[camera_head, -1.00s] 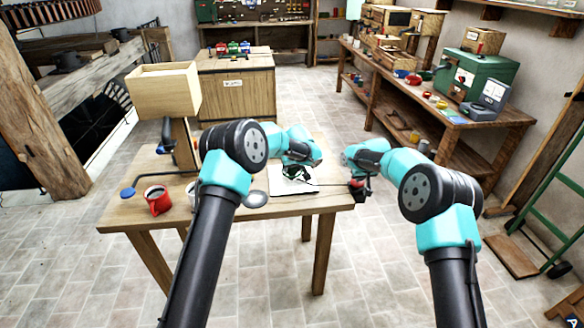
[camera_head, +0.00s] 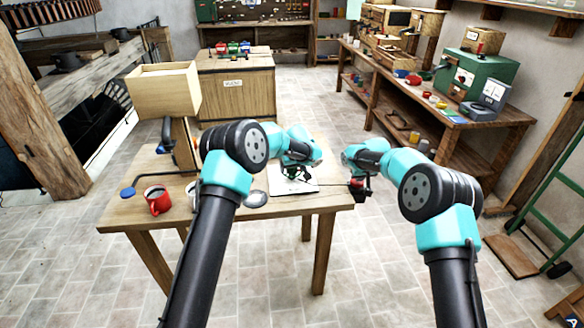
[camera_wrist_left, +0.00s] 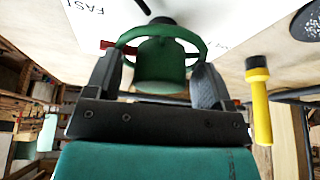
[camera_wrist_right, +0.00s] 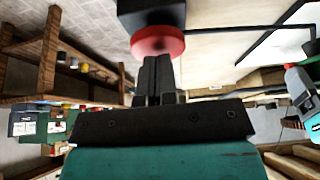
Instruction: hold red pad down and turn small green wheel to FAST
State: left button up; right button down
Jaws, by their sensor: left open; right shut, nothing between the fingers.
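The small green wheel (camera_wrist_left: 160,62) sits between the fingers of my open left gripper (camera_wrist_left: 157,80). A red pointer (camera_wrist_left: 108,45) sticks out at its left side. The word FAST is on the white plate (camera_wrist_left: 200,14) at upper left in the left wrist view, some way off the pointer. In the head view the left gripper (camera_head: 295,174) is over the plate. The red pad (camera_wrist_right: 157,41) is a round disc on a black block (camera_wrist_right: 150,14). My shut, empty right gripper (camera_wrist_right: 158,62) has its tips at the pad; I cannot tell whether it is pressed down.
A yellow-handled tool (camera_wrist_left: 261,105) is right of the wheel in the left wrist view. A side bench (camera_head: 465,125) stands at the right.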

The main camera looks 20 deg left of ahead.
pick_arm(q)
jog(key=shift+r, duration=0.1)
jog(key=v, duration=1.1)
jog(key=shift+s+r, duration=0.25)
jog(key=shift+r, duration=0.1)
jog(key=shift+d, duration=0.1)
pick_arm(e)
jog(key=shift+r, duration=3.5)
jog(key=shift+r, duration=0.1)
jog(key=v, duration=1.7)
